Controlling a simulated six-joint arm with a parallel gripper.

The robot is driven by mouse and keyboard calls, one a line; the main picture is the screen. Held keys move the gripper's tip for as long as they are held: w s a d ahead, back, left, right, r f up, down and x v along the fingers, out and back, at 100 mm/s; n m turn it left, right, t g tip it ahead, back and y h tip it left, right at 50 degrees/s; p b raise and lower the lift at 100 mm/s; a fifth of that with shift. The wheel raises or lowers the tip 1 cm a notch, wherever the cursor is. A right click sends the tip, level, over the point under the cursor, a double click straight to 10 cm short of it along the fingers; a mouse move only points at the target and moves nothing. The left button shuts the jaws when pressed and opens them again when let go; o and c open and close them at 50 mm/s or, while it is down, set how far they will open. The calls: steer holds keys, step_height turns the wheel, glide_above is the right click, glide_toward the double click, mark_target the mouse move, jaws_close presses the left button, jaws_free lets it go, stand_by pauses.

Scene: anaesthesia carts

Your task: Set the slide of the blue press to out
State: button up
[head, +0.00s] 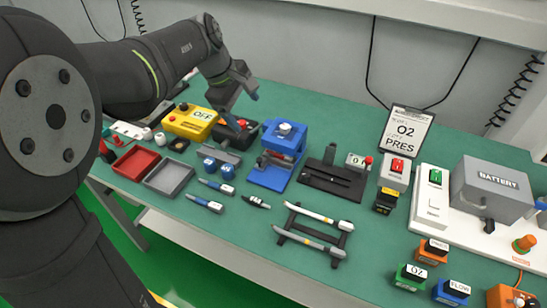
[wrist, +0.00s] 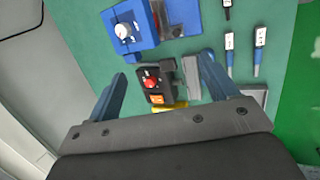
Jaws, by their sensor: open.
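The blue press (head: 284,138) stands mid-table in the head view, with a pale round knob on top and a blue base (head: 268,178) toward the front edge. In the wrist view the blue press (wrist: 126,40) is at the top, partly cut off by the frame edge. I cannot tell its slide's position. My gripper (head: 240,106) is open and empty, left of the press in the head view. In the wrist view my gripper's fingers (wrist: 165,85) spread around a black box with a red button (wrist: 151,82), seen below them; the press lies beyond the fingertips.
A black slotted plate (head: 322,184) stands right of the press. Pens and a rack (head: 312,236) lie in front. A grey battery unit (head: 492,190) stands right.

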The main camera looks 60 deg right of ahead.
mark_target(259, 159)
steer(key=d+f+y, duration=0.1)
steer(key=s+d+m+t+y, duration=0.1)
steer(key=d, duration=0.1)
steer(key=shift+s+f+y, duration=0.15)
steer(key=shift+f+y, duration=0.25)
steer(key=c, duration=1)
steer(key=shift+t+y, duration=0.5)
steer(key=shift+t, duration=0.1)
steer(key=f, duration=1.1)
steer(key=d+f, duration=0.1)
steer(key=f, duration=0.5)
steer(key=shift+s+f, duration=0.1)
steer(key=shift+f, duration=0.25)
